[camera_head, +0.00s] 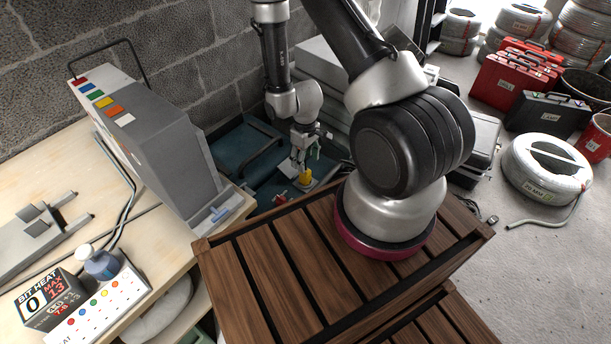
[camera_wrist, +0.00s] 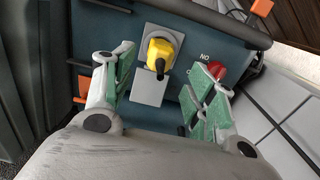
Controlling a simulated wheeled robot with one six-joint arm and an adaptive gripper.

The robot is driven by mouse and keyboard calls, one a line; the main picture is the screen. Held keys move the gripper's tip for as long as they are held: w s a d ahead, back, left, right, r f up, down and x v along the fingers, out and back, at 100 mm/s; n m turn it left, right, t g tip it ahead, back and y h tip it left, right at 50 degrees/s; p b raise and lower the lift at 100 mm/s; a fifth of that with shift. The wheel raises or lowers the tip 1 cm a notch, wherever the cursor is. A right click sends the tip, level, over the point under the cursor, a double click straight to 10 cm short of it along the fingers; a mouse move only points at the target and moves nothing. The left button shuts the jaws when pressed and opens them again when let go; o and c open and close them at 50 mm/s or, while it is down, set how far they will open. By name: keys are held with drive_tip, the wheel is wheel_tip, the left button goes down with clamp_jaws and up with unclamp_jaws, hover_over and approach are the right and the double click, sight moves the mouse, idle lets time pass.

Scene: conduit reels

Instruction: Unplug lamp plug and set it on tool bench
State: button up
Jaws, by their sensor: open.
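A yellow plug (camera_wrist: 160,52) sits in a grey socket plate (camera_wrist: 150,91) on a dark teal panel, with a short dark lead end at its lower side. The plug also shows small in the head view (camera_head: 305,177). My gripper (camera_wrist: 160,65) is open, with one green-padded finger on each side of the plug. I cannot tell whether either finger touches it. In the head view my gripper (camera_head: 301,158) hangs down over the plug, by the wall. A light wood bench (camera_head: 30,166), which may be the tool bench, is at the left.
The light bench carries a tall grey case (camera_head: 165,150), a bit heat box (camera_head: 45,300), and a socket strip (camera_head: 100,308). White conduit reels (camera_head: 545,168) and red cases (camera_head: 505,85) stand at the right.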

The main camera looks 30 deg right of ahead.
sight(305, 175)
drive_tip(key=shift+f, duration=4.5)
clamp_jaws()
drive_tip(key=shift+r, duration=3)
